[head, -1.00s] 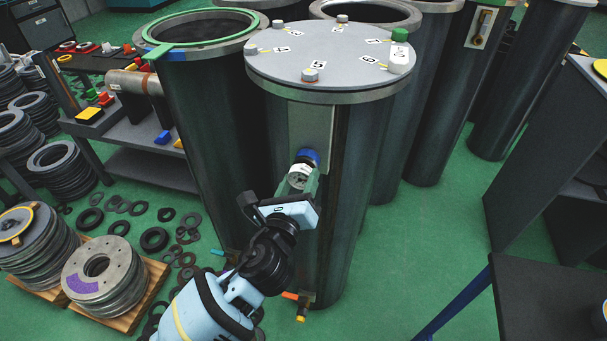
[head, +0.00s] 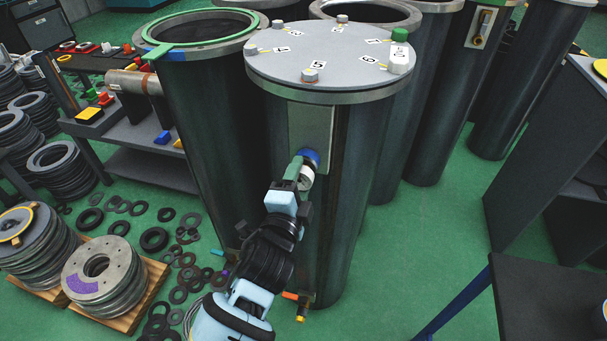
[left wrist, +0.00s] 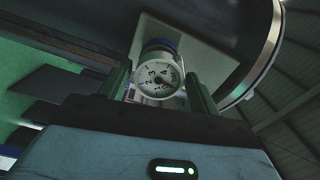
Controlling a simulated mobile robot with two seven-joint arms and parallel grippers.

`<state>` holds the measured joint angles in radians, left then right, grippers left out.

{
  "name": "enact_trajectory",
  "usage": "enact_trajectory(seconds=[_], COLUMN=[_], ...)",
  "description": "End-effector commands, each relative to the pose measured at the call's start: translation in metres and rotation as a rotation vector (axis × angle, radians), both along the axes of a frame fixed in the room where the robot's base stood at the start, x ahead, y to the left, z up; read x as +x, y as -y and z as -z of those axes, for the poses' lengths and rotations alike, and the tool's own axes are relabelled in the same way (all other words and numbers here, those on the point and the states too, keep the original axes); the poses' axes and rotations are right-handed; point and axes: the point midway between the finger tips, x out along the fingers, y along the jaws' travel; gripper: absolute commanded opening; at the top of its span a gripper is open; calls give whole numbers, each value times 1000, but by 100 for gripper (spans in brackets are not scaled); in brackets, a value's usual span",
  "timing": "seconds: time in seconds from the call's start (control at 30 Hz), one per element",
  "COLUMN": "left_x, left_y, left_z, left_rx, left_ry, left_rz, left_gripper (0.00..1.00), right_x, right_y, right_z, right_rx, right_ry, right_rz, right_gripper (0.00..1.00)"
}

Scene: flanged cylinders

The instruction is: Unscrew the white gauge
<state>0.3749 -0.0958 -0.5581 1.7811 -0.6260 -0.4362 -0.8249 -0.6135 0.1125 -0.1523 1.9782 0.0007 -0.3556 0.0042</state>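The white gauge (head: 306,177) sits at the end of a blue fitting (head: 309,157) on the pale plate of the front dark cylinder. My left gripper (head: 298,170) reaches up to it from below. In the left wrist view the round dial of the gauge (left wrist: 159,81) lies between the two green fingers (left wrist: 160,84), one close along each side. The fingers are partly closed and look shut on the gauge, though their contact faces are hard to see. The gauge is still at the fitting. My right gripper is not in view.
The front cylinder has a grey numbered lid (head: 330,55). Another cylinder with a green ring (head: 205,30) stands close at left. A shelf (head: 145,165), black rings (head: 155,239) and stacked discs (head: 100,270) are at left.

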Motion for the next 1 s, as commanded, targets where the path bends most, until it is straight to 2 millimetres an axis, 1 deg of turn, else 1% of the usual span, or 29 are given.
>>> enact_trajectory(seconds=[0.43,0.93,0.97,1.0], left_x=[-1,0,0,0], left_y=[0,-1,-1,-1], left_z=[1,3,2,2], left_rx=[4,4,39,131], left_ry=[-2,-2,10,41], left_rz=[1,1,1,1], left_gripper=[65,65,65,65], right_x=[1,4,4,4], right_y=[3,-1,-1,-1], right_z=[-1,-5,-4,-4], right_rx=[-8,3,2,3], right_ry=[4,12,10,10], right_rz=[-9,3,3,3], right_gripper=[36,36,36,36])
